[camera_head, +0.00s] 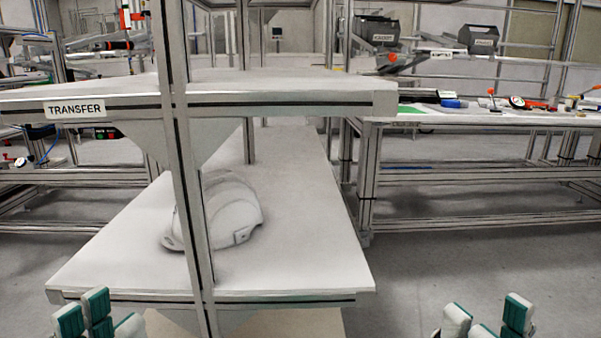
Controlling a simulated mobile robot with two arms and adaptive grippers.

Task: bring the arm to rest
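My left gripper (97,318) shows at the bottom left edge, with its green-padded fingers spread apart and nothing visible between them. My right gripper (487,324) shows at the bottom right, its fingers also apart and empty. Both are in front of the shelf rack, cut off by the bottom of the picture. A white helmet shell (232,208) sits on the lower shelf (300,255), partly hidden behind the upright post. Neither gripper touches it.
The upper shelf (270,98) carries a TRANSFER label (76,109) and looks empty. A metal post (190,200) stands at the front of the rack. A workbench (480,119) with tools stands at the back right. Open floor (480,245) lies at right.

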